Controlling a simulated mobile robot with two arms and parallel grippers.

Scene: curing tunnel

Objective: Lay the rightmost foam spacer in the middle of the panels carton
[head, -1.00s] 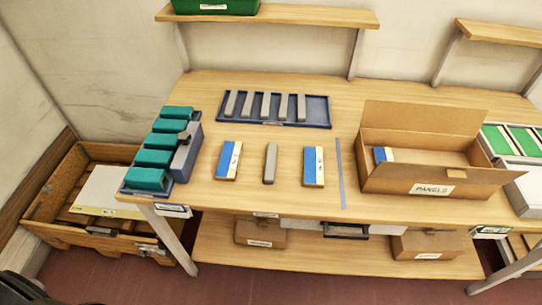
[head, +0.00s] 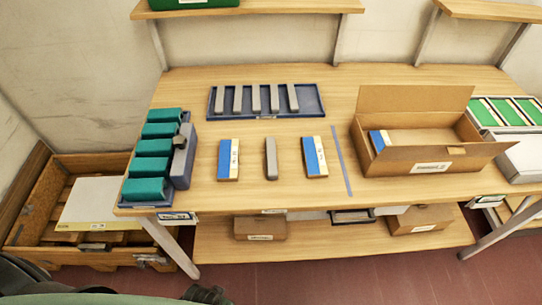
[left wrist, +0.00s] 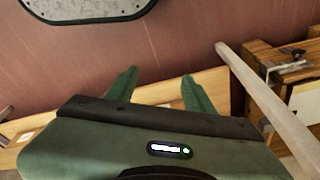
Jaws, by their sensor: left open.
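Several grey foam spacers stand in a row in a shallow blue tray (head: 215,112) at the back of the table; the rightmost one in it (head: 293,97) is near the tray's right end. Another grey bar (head: 271,158) lies alone on the table between two blue-and-white panels. The open panels carton (head: 433,168) is at the right, with a blue-and-white panel (head: 379,141) at its left end; its middle looks empty, though the front wall hides some of the floor. My left gripper (left wrist: 160,75) is open and empty, over red floor and away from the spacers. My right gripper is not in view.
Blue-and-white panels (head: 228,160) (head: 315,157) lie mid-table. A strip (head: 341,161) runs between them and the carton. A rack of teal blocks (head: 152,167) is at left. A shelf (head: 260,7) overhangs the back.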

